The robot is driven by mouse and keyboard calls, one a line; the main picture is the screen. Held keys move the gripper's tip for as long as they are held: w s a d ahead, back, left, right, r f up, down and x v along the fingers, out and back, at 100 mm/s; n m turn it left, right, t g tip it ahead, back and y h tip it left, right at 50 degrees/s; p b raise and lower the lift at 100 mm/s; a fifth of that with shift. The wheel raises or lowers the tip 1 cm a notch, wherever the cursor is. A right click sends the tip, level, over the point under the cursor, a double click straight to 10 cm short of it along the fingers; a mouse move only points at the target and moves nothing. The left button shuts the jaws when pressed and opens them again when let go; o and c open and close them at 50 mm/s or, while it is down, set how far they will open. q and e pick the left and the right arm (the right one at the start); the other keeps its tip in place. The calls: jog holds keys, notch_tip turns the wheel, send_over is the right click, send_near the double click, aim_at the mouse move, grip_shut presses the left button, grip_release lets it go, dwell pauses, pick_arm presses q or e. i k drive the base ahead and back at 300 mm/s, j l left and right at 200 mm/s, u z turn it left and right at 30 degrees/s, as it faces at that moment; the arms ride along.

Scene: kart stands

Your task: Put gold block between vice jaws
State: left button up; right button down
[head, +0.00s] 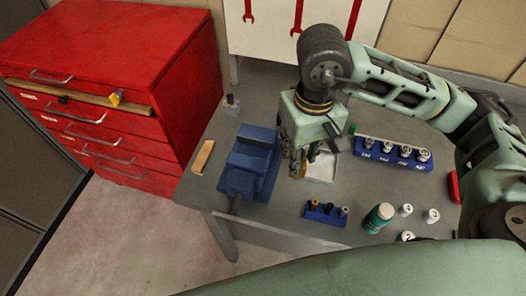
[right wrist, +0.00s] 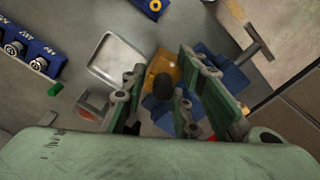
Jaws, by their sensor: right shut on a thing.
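The blue vice (head: 249,163) stands on the grey workbench, left of my right gripper (head: 306,165). My right gripper points down beside the vice, in front of a white tray. In the right wrist view, my right gripper (right wrist: 163,85) is shut on the gold block (right wrist: 168,64), which shows between its fingers. Parts of the blue vice (right wrist: 237,78) show behind the fingers there. In the head view the block is mostly hidden by the fingers, and the gap between the vice jaws is hard to make out. My left gripper is not in view.
A tan bar (head: 203,157) lies left of the vice. The white tray (head: 322,168) is behind my gripper. A blue socket rack (head: 393,152), a small blue holder (head: 326,213) and a green spool (head: 378,218) stand right. A red drawer cabinet (head: 120,70) stands left.

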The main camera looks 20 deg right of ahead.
aim_at(252, 153)
jog(key=i+j+z, duration=0.1)
jog(key=j+z, duration=0.45)
jog(key=z, duration=0.15)
jog(key=j+z, duration=0.45)
jog(key=j, duration=0.75)
jog(key=k+j+z, duration=0.1)
jog(key=j, duration=0.8)
